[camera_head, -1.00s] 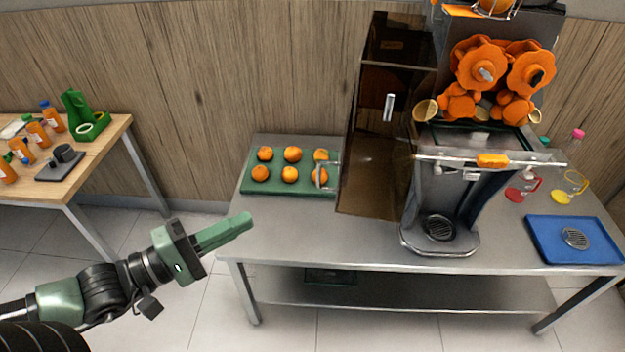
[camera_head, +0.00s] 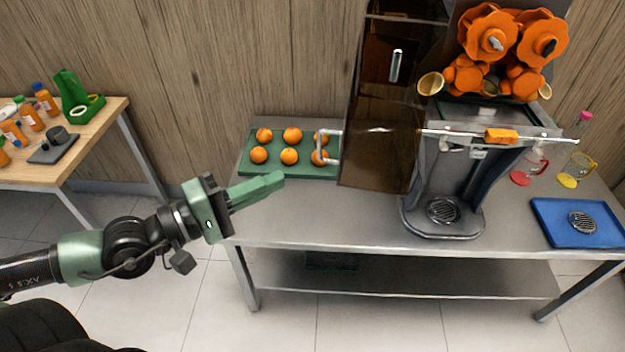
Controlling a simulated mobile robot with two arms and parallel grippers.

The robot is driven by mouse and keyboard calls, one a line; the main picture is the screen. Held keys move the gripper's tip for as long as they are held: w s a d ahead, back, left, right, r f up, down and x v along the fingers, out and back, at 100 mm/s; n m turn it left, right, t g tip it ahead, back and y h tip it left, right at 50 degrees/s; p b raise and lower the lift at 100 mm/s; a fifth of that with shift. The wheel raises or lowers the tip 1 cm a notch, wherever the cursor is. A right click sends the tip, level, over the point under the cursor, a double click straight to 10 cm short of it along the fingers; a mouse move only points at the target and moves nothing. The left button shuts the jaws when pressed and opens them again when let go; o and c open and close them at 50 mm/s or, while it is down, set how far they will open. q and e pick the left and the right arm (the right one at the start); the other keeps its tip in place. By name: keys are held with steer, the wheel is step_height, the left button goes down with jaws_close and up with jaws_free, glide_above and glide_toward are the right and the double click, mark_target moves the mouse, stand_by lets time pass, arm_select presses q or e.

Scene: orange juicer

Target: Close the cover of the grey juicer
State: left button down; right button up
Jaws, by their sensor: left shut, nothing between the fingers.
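The grey juicer (camera_head: 475,228) stands on the metal table, with orange squeezing parts (camera_head: 493,45) exposed in its upper front. Its brown see-through cover (camera_head: 378,140) is swung open to the left and hangs upright at the juicer's left side. A metal handle (camera_head: 396,66) is on the cover, and another curved handle (camera_head: 322,147) sticks out from its left edge. My left gripper (camera_head: 278,180) is shut and empty, left of the cover and apart from it, over the table's left front edge. My right gripper is not in view.
A green tray (camera_head: 247,170) with several oranges lies behind the left gripper, beside the cover. A blue tray (camera_head: 560,235), a red jug (camera_head: 522,178) and a yellow jug (camera_head: 570,180) are at the right. A wooden table (camera_head: 100,125) with bottles stands left.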

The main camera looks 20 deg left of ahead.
arm_select(q)
steer(key=w+d+p, duration=0.3)
steer(key=d+p, duration=0.3)
steer(key=shift+w+d, duration=0.2)
steer(key=shift+d, duration=0.15)
stand_by(0.6)
